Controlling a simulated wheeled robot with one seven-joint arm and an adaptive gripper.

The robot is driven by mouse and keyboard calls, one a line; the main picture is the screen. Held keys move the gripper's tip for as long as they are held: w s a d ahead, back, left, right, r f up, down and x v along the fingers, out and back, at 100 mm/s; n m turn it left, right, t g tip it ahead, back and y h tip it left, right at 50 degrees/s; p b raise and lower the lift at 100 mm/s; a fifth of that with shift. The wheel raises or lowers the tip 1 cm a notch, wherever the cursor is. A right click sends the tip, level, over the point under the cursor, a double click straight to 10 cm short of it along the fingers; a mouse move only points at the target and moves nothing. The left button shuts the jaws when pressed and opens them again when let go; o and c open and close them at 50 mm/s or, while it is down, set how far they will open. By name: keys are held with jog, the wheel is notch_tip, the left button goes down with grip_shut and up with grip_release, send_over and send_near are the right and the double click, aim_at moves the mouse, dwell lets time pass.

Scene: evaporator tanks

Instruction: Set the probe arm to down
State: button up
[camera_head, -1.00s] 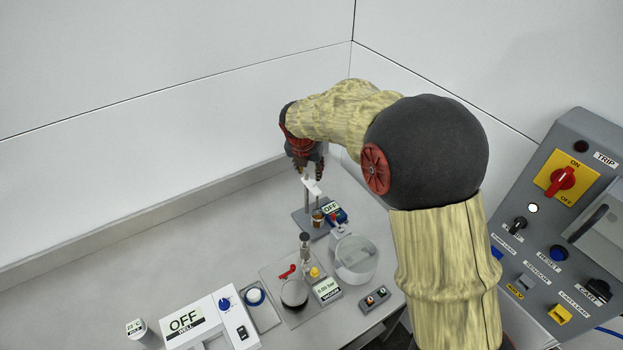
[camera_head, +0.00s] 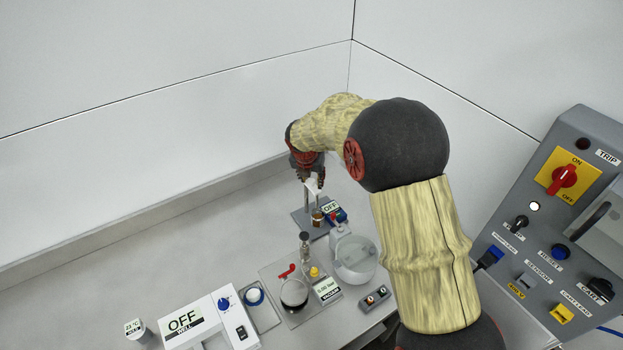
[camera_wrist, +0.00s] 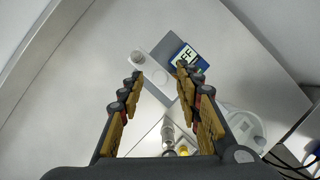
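The probe arm is a small white bar (camera_head: 314,186) at the top of a grey post, on a stand (camera_head: 300,216) near the back of the bench. In the wrist view the white bar (camera_wrist: 152,72) lies slantwise between and beyond my fingertips. My gripper (camera_head: 311,178) points down right at the top of the stand. In the wrist view my gripper (camera_wrist: 160,65) has its two fingers well apart, with nothing pinched between them. A small brown vial (camera_head: 317,217) stands on the stand base. I cannot tell whether a fingertip touches the bar.
A blue display reading OFF (camera_head: 335,213) sits beside the stand. A grey control panel (camera_head: 560,230) is at right. The bench left of the stand is clear.

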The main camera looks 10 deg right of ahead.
jog(key=shift+c, duration=1.2)
grip_shut()
